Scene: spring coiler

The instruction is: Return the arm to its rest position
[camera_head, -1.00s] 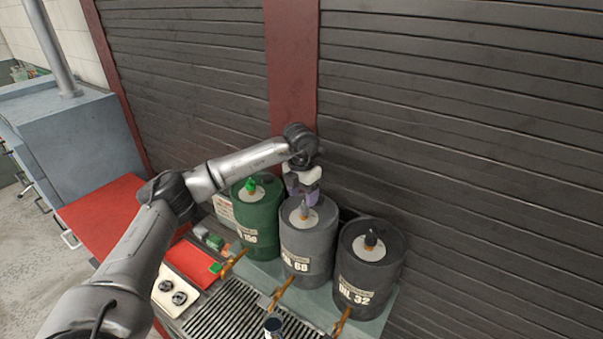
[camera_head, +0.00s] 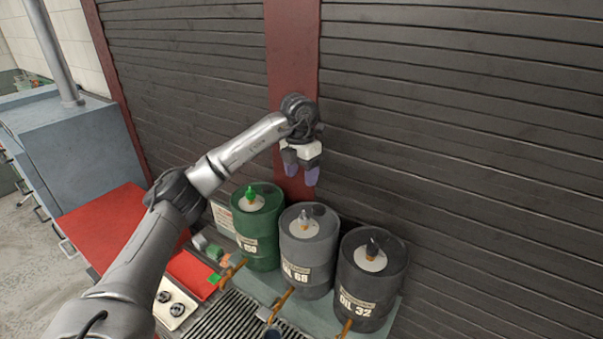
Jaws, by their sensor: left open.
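My left arm comes in from the lower left and reaches up and across to the red post. My left gripper (camera_head: 301,178) is open and empty, with its purple-tipped fingers pointing down. It hangs above and behind the green drum (camera_head: 259,240) and the grey drum (camera_head: 309,270), apart from both. The grey drum has a grey cap (camera_head: 305,220) on its lid. My right gripper is not in view.
A dark drum (camera_head: 369,298) marked OIL 32 stands at the right. Brass taps (camera_head: 281,303) stick out in front of the drums over a slotted grate (camera_head: 228,318). A red panel (camera_head: 108,220) and blue-grey cabinet (camera_head: 75,150) are at left. The shutter wall (camera_head: 450,120) stands behind.

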